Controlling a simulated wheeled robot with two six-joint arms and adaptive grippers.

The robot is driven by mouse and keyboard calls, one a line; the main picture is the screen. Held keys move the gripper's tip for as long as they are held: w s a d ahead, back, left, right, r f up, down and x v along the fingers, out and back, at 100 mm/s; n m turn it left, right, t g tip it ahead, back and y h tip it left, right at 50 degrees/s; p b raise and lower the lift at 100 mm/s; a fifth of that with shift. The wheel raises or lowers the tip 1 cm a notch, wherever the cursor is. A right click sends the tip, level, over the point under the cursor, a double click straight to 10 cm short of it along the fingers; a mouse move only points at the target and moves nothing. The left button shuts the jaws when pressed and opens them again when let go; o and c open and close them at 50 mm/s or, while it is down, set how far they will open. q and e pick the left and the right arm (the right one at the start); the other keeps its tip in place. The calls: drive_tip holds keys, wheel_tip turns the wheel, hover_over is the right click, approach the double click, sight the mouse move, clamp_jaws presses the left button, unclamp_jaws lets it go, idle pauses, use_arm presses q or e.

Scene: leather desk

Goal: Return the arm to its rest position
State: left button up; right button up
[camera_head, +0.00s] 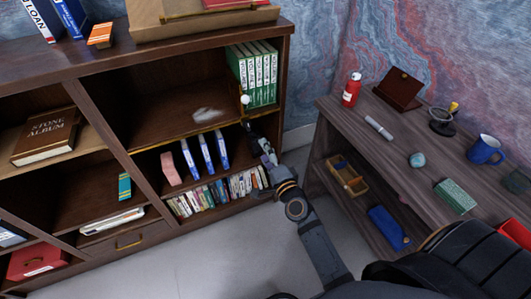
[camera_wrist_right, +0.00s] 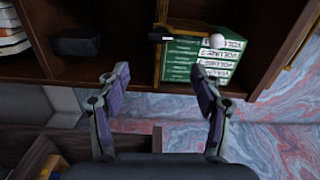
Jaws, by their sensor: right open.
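My right arm reaches up to the bookcase (camera_head: 150,60). My right gripper (camera_head: 256,140) is in front of its right-hand section, just below the row of green books (camera_head: 254,78). In the wrist view the same gripper (camera_wrist_right: 160,70) has its two fingers spread wide with nothing between them. The green books (camera_wrist_right: 203,62) appear there beyond the fingers, with their lettering upside down. A small white ball-like thing (camera_head: 245,99) is beside the books' lower left edge. My left gripper is not in view.
The side desk (camera_head: 440,147) at right holds a red bottle (camera_head: 352,89), a blue mug (camera_head: 485,149) and a green box (camera_head: 455,195). Blue and pink books (camera_head: 207,153) stand on the lower bookcase shelf near my gripper. Pale floor (camera_head: 225,255) lies open between the furniture.

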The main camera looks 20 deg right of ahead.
idle(0.4)
drive_tip(key=s+d+f+n+g, duration=0.1)
drive_tip(key=s+f+n+g, duration=0.4)
drive_tip(key=f, duration=0.7)
drive_tip(key=s+f+n+g, duration=0.2)
drive_tip(key=s+f, duration=0.4)
drive_tip(key=f, duration=0.6)
drive_tip(key=s+d+f+n+g, duration=0.1)
drive_tip(key=s+f+n+g, duration=0.4)
drive_tip(key=f, duration=0.8)
drive_tip(key=s+d+f+n+g, duration=0.1)
drive_tip(key=s+d+f, duration=0.1)
drive_tip(key=s+f, duration=0.35)
drive_tip(key=s+d+f+n+g+h, duration=0.1)
drive_tip(key=s+f+n+g, duration=0.1)
drive_tip(key=s, duration=0.7)
drive_tip(key=s+d+f+n+g, duration=0.15)
drive_tip(key=s+f, duration=0.25)
drive_tip(key=s, duration=0.4)
drive_tip(key=s+d+r+p, duration=0.1)
drive_tip(key=s+r+p, duration=0.4)
drive_tip(key=r+p, duration=0.8)
drive_tip(key=shift+s+n+p, duration=0.15)
drive_tip(key=shift+n+p, duration=0.2)
drive_tip(key=shift+p, duration=0.8)
